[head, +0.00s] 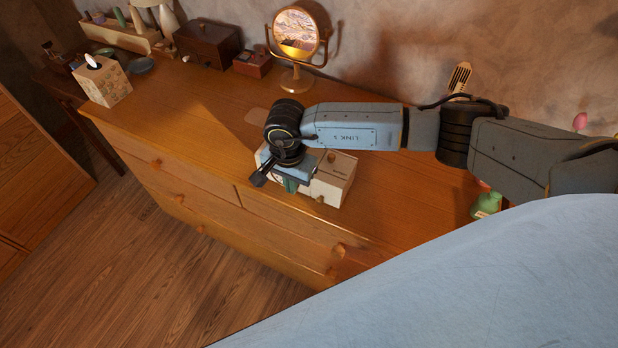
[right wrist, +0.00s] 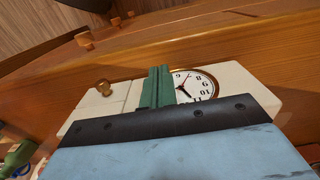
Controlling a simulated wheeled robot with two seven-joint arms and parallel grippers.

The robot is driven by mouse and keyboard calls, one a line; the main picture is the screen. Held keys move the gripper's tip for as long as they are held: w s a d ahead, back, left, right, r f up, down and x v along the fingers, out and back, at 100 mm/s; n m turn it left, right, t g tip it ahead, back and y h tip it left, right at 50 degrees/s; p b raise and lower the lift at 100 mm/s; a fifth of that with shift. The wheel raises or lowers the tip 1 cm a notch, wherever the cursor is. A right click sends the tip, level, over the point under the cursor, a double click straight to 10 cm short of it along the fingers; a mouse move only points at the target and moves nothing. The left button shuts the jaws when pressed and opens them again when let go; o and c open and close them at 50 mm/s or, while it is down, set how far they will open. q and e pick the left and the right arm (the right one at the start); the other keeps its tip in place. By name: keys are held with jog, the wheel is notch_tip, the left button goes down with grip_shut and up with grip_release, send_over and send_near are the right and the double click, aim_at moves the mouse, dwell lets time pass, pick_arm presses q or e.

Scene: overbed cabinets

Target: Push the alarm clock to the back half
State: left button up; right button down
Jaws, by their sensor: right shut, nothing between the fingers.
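The alarm clock is a cream box (head: 335,178) with a round white dial and a small brass knob. It stands near the front edge of the dresser top (head: 225,115). In the right wrist view its dial (right wrist: 200,85) shows beside my fingers, which hide the dial's left edge. My right gripper (head: 291,185) is shut and empty, with green fingers pointing down at the clock's front side. It also shows in the right wrist view (right wrist: 156,88). I cannot tell whether the fingers touch the clock. My left gripper is out of view.
A round mirror on a stand (head: 296,80), a small box (head: 252,64) and a dark wooden chest (head: 208,45) stand along the wall. A tissue box (head: 103,82) is at the left end.

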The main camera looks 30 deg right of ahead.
jog(key=shift+w+d, duration=0.4)
jog(key=shift+d, duration=0.1)
jog(key=shift+w+d, duration=0.1)
jog(key=shift+w+d+b, duration=0.75)
jog(key=shift+d+b, duration=0.05)
jog(key=shift+d, duration=0.15)
jog(key=shift+w+d+b, duration=0.7)
jog(key=shift+d+b, duration=0.1)
jog(key=shift+d, duration=0.15)
jog(key=shift+w+d+b, duration=0.3)
jog(key=shift+d+b, duration=0.1)
jog(key=shift+w+d+b, duration=0.6)
jog(key=shift+d+b, duration=0.05)
jog(key=shift+d, duration=0.15)
jog(key=shift+w+d+b, duration=0.6)
jog(key=shift+d, duration=0.15)
